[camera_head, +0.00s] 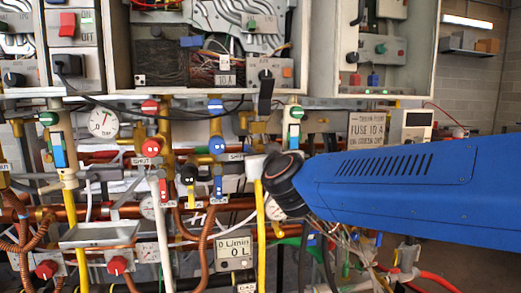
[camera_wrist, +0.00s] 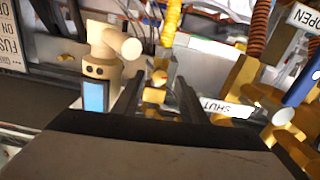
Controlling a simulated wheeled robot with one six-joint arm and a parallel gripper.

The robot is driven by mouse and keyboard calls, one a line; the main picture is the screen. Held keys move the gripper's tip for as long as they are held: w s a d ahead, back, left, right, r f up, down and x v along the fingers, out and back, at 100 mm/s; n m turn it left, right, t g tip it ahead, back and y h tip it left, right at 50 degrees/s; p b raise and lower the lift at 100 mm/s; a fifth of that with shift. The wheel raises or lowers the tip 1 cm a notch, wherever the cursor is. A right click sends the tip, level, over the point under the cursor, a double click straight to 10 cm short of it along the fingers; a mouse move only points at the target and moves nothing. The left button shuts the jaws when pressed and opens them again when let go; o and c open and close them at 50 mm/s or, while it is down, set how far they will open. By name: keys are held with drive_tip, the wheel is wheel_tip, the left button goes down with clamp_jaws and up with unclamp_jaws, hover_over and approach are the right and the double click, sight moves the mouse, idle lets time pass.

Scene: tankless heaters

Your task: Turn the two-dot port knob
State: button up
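In the wrist view, a beige port fitting (camera_wrist: 103,62) carries two dark dots, a rounded knob-like end (camera_wrist: 131,48) and a light-blue handle (camera_wrist: 95,97). My gripper (camera_wrist: 157,80) has its two dark fingers apart, just right of this fitting. My fingertips are mostly hidden there.
A "SHUT" tag (camera_wrist: 226,107) and yellow brass fittings (camera_wrist: 240,80) crowd the right of my fingers. A yellow hose (camera_head: 260,235) hangs left of my wrist. A dial gauge (camera_head: 104,123), copper pipes and several coloured knobs fill the left. Open floor lies at the right.

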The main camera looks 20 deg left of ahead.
sight(261, 149)
drive_tip(key=shift+x, duration=1.85)
clamp_jaws()
drive_tip(key=shift+n, duration=0.8)
